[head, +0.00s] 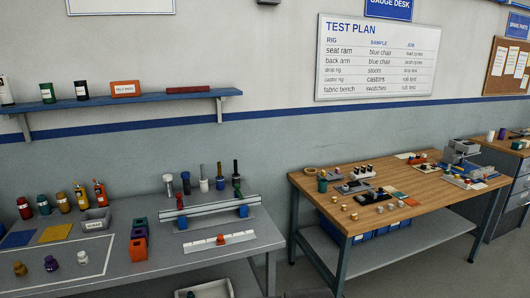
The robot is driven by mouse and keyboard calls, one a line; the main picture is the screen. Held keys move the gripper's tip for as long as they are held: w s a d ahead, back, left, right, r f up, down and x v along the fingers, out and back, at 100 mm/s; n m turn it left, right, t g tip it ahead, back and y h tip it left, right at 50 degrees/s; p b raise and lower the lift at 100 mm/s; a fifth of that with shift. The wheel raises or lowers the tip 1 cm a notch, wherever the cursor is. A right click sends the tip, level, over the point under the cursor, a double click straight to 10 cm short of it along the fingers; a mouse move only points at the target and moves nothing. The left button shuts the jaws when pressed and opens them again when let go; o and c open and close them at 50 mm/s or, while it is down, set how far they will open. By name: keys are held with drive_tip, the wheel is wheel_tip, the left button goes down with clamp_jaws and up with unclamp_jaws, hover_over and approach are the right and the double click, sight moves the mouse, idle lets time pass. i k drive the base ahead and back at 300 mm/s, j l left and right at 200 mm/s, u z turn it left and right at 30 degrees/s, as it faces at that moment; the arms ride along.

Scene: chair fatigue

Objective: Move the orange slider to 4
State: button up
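A small orange-red piece (221,239), which looks like the orange slider, sits near the middle of a white strip (200,246) at the front of the grey table on the left. Any numbers on the strip are too small to read, so I cannot tell which mark the piece is at. A long pale rail (212,206) lies behind the strip, with a red piece (180,201) at its left and a blue piece (243,211) at its right. My gripper is not in view.
Several dark-handled tools (220,178) stand behind the rail. A grey bin (95,220) and bottles are farther left. A wooden table (420,211) with many small items stands at the right.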

sight(220, 241)
drive_tip(key=i+j, duration=1.35)
drive_tip(key=j, duration=0.2)
